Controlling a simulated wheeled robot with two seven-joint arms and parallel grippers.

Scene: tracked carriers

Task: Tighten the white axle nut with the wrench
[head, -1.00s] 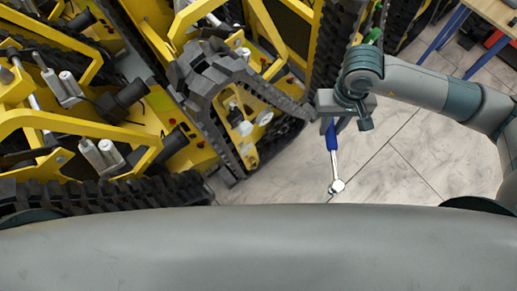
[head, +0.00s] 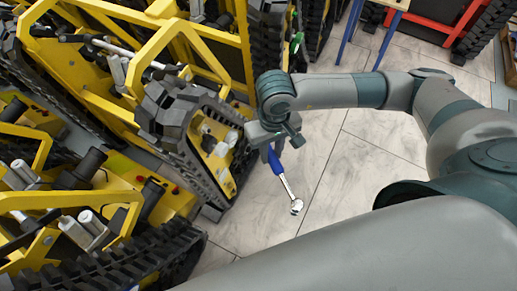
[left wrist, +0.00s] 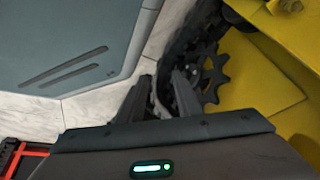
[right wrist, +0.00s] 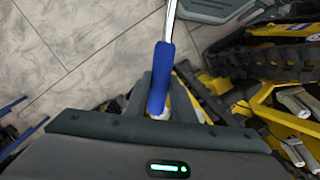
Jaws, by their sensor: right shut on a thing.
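The wrench has a blue handle (head: 277,168) and a bright metal shaft with a ring-like head (head: 296,207). My right gripper (head: 271,145) is shut on the blue handle, and the wrench hangs over the floor with its head free. In the right wrist view the handle (right wrist: 160,80) sits between the fingers and the shaft points away. Small pale round parts (head: 222,149) show on the yellow side of the nearest upright track; I cannot tell which is the white axle nut. My left gripper (left wrist: 162,80) is empty, fingers apart, near a dark toothed track wheel; the head view does not show it.
Yellow tracked carriers (head: 128,183) with black tracks crowd the left side. Pale tiled floor (head: 345,185) is open right of them. A blue-legged table (head: 397,5) and a red frame (head: 440,30) stand at the back.

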